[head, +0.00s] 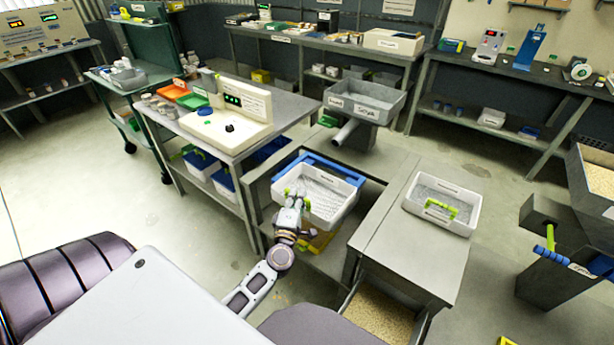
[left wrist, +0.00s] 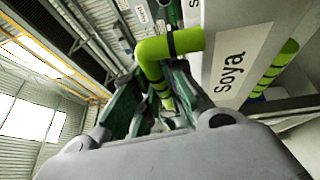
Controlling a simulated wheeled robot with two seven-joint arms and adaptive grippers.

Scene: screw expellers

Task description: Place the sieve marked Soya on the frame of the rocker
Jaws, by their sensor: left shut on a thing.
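The white sieve marked Soya (head: 346,206) has a mesh bottom and green handles; its label shows large in the left wrist view (left wrist: 228,70). My left gripper (head: 292,197) is shut on its near-left green handle (left wrist: 168,48). The sieve is over the blue frame of the rocker (head: 318,160), whose blue edges show at its back and left. I cannot tell whether the sieve rests on the frame or hangs just above it. The frame's near side is hidden by the sieve and my arm. My right gripper is not in view.
Another white sieve (head: 412,207) with a green handle stands on the grey bench top at right. A grey hopper marked Soya (head: 385,105) and its spout stand behind the rocker. A control box (head: 258,103) stands on the left bench. An open drawer of grain (head: 380,318) is below.

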